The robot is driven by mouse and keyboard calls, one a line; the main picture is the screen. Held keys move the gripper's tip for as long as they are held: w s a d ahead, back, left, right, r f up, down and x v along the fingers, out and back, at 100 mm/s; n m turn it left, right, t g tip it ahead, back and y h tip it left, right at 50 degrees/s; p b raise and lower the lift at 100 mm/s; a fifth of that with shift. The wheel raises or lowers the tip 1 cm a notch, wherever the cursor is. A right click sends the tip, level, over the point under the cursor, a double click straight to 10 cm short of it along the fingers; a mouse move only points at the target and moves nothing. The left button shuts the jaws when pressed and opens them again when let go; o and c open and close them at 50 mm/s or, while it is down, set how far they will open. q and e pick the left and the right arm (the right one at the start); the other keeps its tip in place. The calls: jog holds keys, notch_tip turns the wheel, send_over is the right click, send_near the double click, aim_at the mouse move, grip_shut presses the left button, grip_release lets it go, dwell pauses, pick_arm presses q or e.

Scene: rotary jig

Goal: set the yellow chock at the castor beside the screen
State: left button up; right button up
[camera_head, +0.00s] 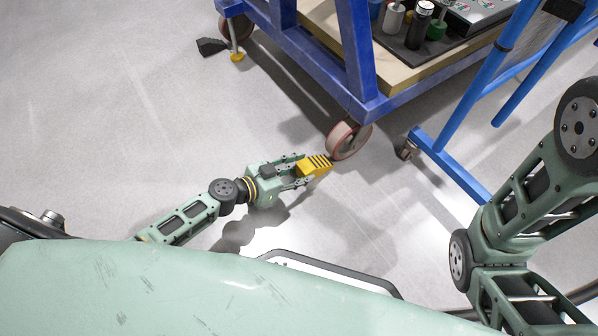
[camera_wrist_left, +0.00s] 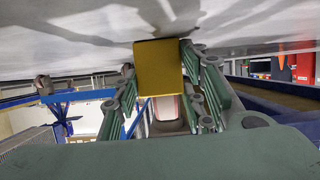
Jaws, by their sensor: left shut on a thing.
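The yellow chock (camera_head: 314,165) is a ribbed wedge held between the fingers of my left gripper (camera_head: 300,171), low over or on the floor. Its thin end points right, at the castor (camera_head: 349,138) under the near corner of the blue cart. I cannot tell whether the chock touches the wheel. In the left wrist view the chock (camera_wrist_left: 158,66) sits between the fingers (camera_wrist_left: 165,95), partly hiding the castor (camera_wrist_left: 168,108). The blue tubular frame (camera_head: 455,170), apparently the screen's, stands right of this castor. My right arm shows at right, but its gripper is out of view.
The blue cart (camera_head: 372,103) carries a wooden shelf with cans and a control box. The screen frame has its own small castor (camera_head: 407,149). A black chock (camera_head: 211,47) lies by the cart's far castor (camera_head: 236,27). Floor to the left is clear.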

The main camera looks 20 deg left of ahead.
pick_arm(q)
jog(key=shift+f, duration=0.1)
jog(key=o, duration=1.4)
